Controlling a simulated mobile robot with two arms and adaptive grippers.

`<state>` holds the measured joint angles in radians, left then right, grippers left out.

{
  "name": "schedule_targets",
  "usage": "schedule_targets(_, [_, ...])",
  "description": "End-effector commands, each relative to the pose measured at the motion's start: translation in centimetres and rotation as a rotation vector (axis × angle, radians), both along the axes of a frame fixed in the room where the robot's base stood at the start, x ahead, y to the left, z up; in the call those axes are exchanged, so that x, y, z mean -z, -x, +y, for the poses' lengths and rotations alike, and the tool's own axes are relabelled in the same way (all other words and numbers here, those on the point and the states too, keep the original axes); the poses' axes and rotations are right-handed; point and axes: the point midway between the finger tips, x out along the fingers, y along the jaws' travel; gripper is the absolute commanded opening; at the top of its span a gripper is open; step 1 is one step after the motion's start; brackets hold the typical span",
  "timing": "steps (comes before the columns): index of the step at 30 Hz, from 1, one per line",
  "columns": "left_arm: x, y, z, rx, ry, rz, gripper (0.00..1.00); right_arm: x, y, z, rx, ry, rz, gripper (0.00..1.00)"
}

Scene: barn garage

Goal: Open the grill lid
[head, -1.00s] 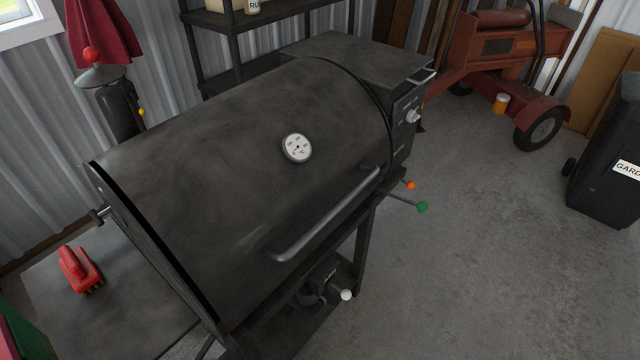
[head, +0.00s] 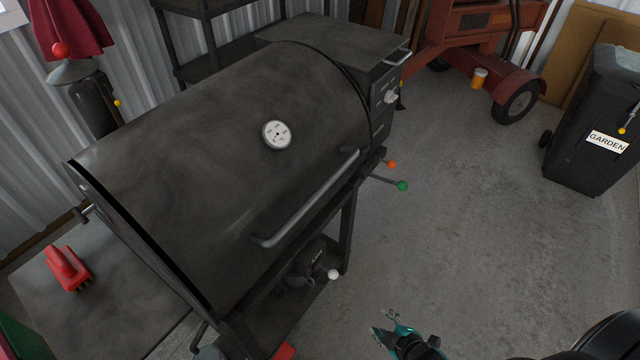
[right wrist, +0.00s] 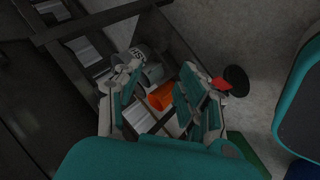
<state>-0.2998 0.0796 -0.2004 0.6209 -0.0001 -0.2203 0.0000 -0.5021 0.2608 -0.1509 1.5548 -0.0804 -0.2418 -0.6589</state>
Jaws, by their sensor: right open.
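The dark grill lid (head: 190,135) is down on the grill and fills the left half of the head view. A round white thermometer (head: 277,135) sits on its face. A grey bar handle (head: 312,199) runs along its lower front edge, and nothing is touching it. My right gripper (head: 385,322) is at the bottom of the head view, open and empty, below and to the right of the handle and apart from it. In the right wrist view its spread fingers (right wrist: 160,92) show, with the grill's lower frame beyond. My left gripper is not in view.
A side shelf (head: 110,315) with a red brush (head: 67,268) is at the left. Knobbed rods, one with a green knob (head: 402,186), stick out at the grill's right. A black garden bin (head: 590,120) stands far right. The concrete floor (head: 470,220) between is clear.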

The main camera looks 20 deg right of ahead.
Motion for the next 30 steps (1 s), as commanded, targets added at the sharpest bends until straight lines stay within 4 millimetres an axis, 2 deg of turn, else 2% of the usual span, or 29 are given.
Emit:
schedule_targets(1, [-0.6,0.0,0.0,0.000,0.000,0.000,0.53,-5.0,-1.9,0.5,-0.082,0.057,-0.096,0.40])
schedule_targets(2, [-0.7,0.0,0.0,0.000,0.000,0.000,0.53,-7.8,-2.9,0.9,-0.131,0.096,-0.152,0.40])
schedule_targets(3, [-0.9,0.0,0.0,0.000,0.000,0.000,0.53,-11.5,-4.0,1.4,-0.192,0.148,-0.224,0.40])
schedule_targets(5, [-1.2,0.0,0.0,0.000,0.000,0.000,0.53,-16.9,-5.1,2.4,-0.274,0.226,-0.328,0.40])
schedule_targets(6, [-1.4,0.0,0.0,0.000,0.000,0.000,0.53,-20.3,-5.5,3.0,-0.322,0.276,-0.394,0.40])
schedule_targets(9, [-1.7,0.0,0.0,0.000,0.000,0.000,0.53,-27.4,-5.8,4.6,-0.413,0.381,-0.529,0.40])
schedule_targets(12, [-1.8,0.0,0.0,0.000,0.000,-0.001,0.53,-32.1,-5.6,5.6,-0.465,0.455,-0.621,0.40])
schedule_targets(15, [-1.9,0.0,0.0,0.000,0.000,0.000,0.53,-34.5,-5.5,6.2,-0.490,0.494,-0.668,0.40])
schedule_targets(20, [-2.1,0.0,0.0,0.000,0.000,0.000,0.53,-35.0,-6.5,6.5,-0.494,0.504,-0.683,0.40])
schedule_targets(30, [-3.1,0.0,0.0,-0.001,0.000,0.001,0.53,-33.9,-13.1,8.4,-0.491,0.502,-0.683,0.40])
